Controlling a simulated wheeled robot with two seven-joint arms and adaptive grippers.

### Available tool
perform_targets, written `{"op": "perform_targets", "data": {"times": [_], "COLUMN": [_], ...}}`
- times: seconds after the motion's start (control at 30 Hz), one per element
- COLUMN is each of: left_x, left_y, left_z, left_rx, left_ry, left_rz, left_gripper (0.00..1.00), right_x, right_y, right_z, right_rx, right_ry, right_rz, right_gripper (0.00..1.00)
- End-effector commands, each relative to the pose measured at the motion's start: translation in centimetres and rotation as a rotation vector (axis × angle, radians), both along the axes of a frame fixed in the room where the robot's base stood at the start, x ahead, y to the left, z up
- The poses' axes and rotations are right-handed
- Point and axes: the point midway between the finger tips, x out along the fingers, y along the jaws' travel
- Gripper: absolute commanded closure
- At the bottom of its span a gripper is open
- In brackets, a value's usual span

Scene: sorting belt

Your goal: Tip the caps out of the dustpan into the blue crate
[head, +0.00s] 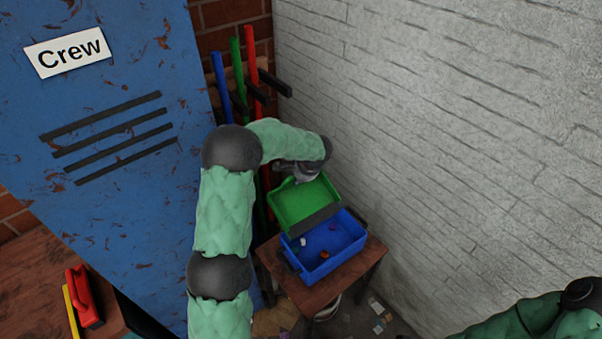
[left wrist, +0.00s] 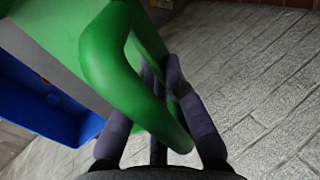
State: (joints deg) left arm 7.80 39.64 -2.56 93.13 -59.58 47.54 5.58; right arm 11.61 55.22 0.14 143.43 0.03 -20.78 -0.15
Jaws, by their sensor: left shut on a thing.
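The green dustpan (head: 296,206) is tilted over the blue crate (head: 351,246), with its dark lip low over the crate's opening. I see no caps on the visible part of the pan. A whitish cap (head: 303,242), an orange-brown cap (head: 324,254) and a small reddish one (head: 332,227) show inside the crate. My left gripper (head: 304,178) is shut on the dustpan's handle, above and behind the crate. In the left wrist view, the handle loop (left wrist: 112,62) passes between the grey fingers, and the crate (left wrist: 42,104) shows at left. My right gripper is out of view.
The crate stands on a small wooden table (head: 292,284) close to the white brick wall (head: 450,130). A blue locker (head: 100,200) stands at left. Coloured poles (head: 237,75) hang behind my left arm. A red-handled tool (head: 83,295) lies at lower left.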

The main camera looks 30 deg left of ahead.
Motion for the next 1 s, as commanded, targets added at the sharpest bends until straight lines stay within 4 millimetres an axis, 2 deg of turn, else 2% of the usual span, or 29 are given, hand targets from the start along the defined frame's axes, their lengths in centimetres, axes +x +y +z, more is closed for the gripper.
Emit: {"op": "perform_targets", "data": {"times": [0.03, 1.0], "left_x": [0.1, 1.4], "left_y": [0.2, 3.1], "left_z": [0.3, -3.0], "left_rx": [-0.011, -0.304], "left_ry": [0.006, 0.146], "left_rz": [0.001, 0.006], "left_gripper": [1.00, 1.00], "right_x": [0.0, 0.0], "right_y": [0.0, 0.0], "right_z": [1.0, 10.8], "right_rx": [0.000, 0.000], "right_ry": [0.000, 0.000], "right_rz": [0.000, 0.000], "right_gripper": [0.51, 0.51]}}
